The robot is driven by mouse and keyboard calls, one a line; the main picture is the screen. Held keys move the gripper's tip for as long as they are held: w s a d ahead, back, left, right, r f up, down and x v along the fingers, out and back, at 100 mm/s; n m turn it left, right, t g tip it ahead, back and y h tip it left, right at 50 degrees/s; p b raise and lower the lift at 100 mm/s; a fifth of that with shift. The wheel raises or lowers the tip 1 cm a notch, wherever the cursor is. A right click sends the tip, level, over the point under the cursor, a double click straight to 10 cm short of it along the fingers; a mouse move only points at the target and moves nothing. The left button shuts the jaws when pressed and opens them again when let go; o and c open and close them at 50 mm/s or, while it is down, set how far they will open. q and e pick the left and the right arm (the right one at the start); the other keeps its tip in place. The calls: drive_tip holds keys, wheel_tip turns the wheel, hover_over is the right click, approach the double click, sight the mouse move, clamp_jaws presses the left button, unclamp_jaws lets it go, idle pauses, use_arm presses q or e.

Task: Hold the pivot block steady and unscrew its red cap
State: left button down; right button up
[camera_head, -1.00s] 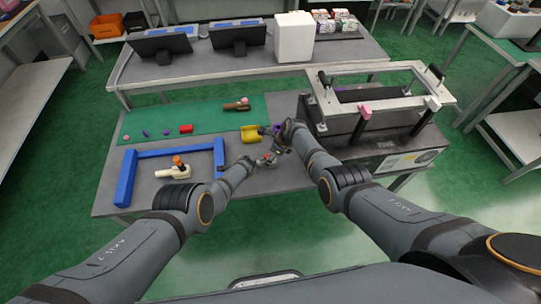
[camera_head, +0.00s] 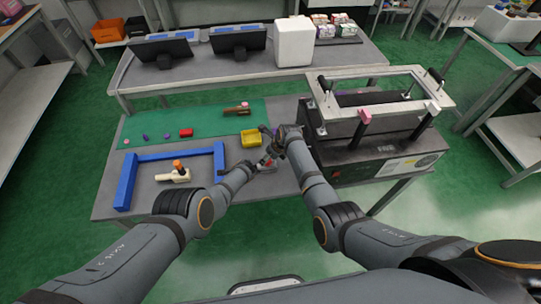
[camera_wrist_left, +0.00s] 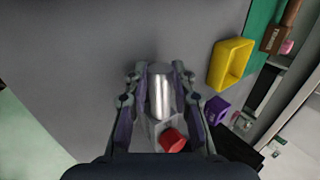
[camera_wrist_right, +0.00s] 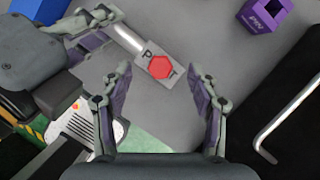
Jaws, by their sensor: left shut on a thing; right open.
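The pivot block (camera_wrist_right: 157,72) is grey with letters on top and a red six-sided cap (camera_wrist_right: 161,67). A silver cylinder (camera_wrist_right: 126,38) sticks out of one end. In the left wrist view the cylinder (camera_wrist_left: 161,98) lies between the fingers of my left gripper (camera_wrist_left: 160,80), shut on the pivot block; the red cap (camera_wrist_left: 173,140) shows nearer the wrist. My right gripper (camera_wrist_right: 158,72) is open above the block, its fingers on either side of the cap in the picture and apart from it. In the head view the grippers mostly hide the block.
A yellow bin (camera_head: 251,137) and a purple block (camera_wrist_right: 265,12) lie close by. A blue frame (camera_head: 125,180) with a cream-coloured fixture (camera_head: 172,176) stands to the left. A dark machine with a metal frame (camera_head: 385,95) stands close on the right. A bent metal rod (camera_wrist_right: 285,120) shows in the right wrist view.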

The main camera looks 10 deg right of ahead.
sight(269, 162)
drive_tip(key=m+h, duration=0.1)
drive_tip(key=m, duration=0.2)
drive_tip(key=shift+a+t, duration=0.2)
drive_tip(key=shift+t, duration=0.2)
drive_tip(key=shift+f, duration=0.1)
drive_tip(key=shift+f, duration=1.4)
